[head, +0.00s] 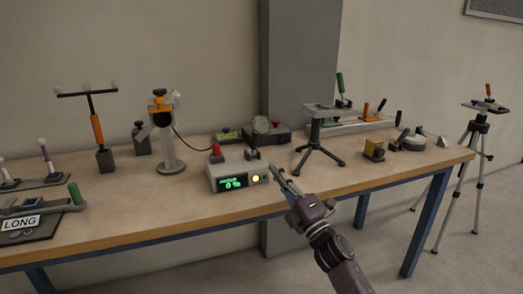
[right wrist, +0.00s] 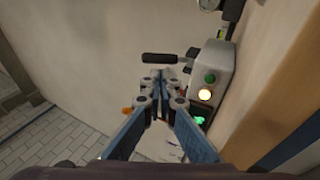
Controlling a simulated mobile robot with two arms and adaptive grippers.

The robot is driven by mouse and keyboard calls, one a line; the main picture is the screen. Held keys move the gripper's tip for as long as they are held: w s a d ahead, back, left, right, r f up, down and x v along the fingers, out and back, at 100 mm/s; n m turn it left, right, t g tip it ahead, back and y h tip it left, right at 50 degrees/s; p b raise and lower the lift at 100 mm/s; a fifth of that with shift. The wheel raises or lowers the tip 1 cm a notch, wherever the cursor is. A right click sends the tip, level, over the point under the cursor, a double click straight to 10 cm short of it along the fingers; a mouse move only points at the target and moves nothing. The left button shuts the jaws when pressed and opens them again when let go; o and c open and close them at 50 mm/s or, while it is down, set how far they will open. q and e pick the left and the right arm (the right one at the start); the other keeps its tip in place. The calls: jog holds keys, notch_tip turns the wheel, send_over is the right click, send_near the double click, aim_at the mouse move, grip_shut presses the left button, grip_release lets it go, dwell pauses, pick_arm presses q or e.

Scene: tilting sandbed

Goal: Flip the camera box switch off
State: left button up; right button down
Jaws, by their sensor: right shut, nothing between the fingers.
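The grey camera box (head: 238,174) stands near the front edge of the table, with a lit green display and a glowing yellowish light on its front. A red-topped part (head: 216,150) sits at its left, and a dark knob or lever (head: 252,154) is at its right top. In the right wrist view the box (right wrist: 222,62) is right of the fingers, with a black bar-like lever (right wrist: 160,57) just beyond the tips. I cannot tell which part is the switch. My right gripper (head: 277,170) is shut and empty, just right of the box. It also shows in the wrist view (right wrist: 164,76).
A small black tripod stand (head: 316,135) is close to the right of my right gripper. A white camera-like stand (head: 170,140) with a cable is left of the box. Boxes with a gauge (head: 262,126) are behind it.

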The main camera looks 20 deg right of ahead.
aim_at(254, 143)
jog(key=x, duration=0.8)
jog(key=shift+w+a+r, duration=0.1)
jog(key=shift+w, duration=0.15)
pick_arm(q)
jog(key=shift+w+r, duration=0.1)
jog(key=shift+r, duration=0.4)
jog(key=shift+s+f, duration=0.15)
jog(key=shift+s, duration=0.05)
pick_arm(e)
jog(key=shift+w, duration=0.1)
